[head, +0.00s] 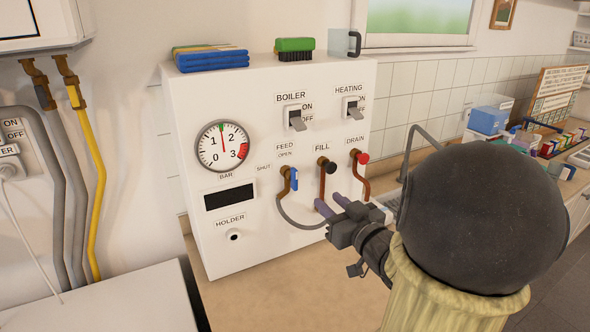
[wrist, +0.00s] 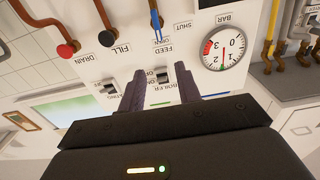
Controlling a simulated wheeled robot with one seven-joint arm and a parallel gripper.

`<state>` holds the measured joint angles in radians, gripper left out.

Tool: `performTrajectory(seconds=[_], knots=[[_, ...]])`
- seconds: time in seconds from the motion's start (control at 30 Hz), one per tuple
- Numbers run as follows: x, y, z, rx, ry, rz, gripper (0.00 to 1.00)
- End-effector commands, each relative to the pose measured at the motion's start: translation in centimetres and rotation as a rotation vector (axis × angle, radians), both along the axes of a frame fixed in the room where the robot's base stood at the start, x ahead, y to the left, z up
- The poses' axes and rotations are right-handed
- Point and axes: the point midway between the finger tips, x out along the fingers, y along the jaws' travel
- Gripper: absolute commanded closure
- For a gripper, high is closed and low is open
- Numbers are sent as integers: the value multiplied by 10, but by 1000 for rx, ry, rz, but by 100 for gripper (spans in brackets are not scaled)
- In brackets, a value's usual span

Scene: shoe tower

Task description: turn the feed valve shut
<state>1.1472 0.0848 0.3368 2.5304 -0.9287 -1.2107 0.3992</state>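The feed valve's blue handle (head: 293,180) stands roughly upright on a brown pipe on the white boiler panel, below the FEED and OPEN labels. The SHUT label (head: 264,168) is to its left. In the wrist view, which is upside down, the blue handle (wrist: 156,25) points toward the OPEN label. My gripper (head: 331,203) is in front of the panel, to the right of and lower than the feed handle in the head view. Its two purple-grey fingers are apart with nothing between them in the wrist view (wrist: 160,70). It is not touching the handle.
The black fill knob (head: 328,167) and red drain knob (head: 361,158) are right of the feed valve. A grey hose (head: 298,224) loops below. A pressure gauge (head: 222,146) is at left. Boiler (head: 296,118) and heating (head: 352,108) switches sit above.

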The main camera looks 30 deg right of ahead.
Motion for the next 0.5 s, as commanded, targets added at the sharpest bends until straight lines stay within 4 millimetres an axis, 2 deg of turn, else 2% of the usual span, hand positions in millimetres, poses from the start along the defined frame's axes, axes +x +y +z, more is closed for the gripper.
performTrajectory(seconds=[0.5], knots=[[19,0,6,8,-3,4,66]])
